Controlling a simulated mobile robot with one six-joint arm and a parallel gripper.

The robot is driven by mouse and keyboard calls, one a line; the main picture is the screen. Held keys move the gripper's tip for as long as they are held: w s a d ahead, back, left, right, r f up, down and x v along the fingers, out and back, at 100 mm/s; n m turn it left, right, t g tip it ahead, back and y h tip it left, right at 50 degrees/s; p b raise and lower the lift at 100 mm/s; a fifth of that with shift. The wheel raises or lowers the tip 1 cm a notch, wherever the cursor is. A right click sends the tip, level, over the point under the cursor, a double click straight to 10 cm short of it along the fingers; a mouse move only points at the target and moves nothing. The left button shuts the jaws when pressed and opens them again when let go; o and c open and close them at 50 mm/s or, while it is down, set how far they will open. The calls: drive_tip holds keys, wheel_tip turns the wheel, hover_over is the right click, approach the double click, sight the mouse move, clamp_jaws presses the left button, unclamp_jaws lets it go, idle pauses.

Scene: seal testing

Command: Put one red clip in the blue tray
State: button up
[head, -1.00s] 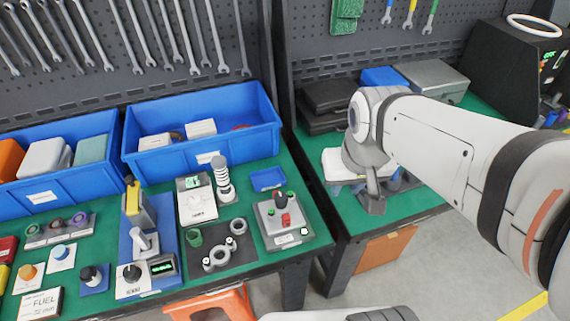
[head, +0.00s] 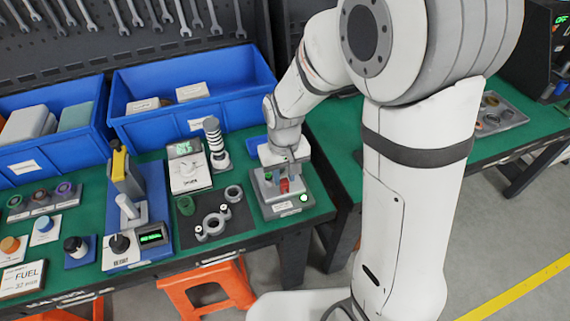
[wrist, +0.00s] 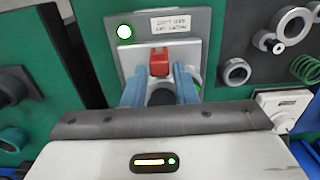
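A small red part (head: 284,185), which looks like the red clip, stands on a grey test fixture (head: 300,208) near the bench's front edge. It also shows in the wrist view (wrist: 159,62), just beyond my fingertips. My gripper (head: 281,175) is over the fixture, pointing down. In the wrist view its two pale blue fingers (wrist: 159,75) are apart, with a dark round part (wrist: 162,95) between them. The red part lies in line with the gap, and no finger visibly grips it. The small blue tray (head: 243,147) lies behind the fixture, partly hidden by my arm.
A striped spring post (head: 215,143) and a white meter (head: 188,170) stand left of the tray. A dark plate with rings (head: 212,222) lies left of the fixture. Large blue bins (head: 165,123) line the back. An orange stool (head: 206,284) stands below the bench.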

sight(284, 181)
drive_tip(key=shift+f, duration=1.95)
drive_tip(key=shift+c, duration=0.4)
clamp_jaws()
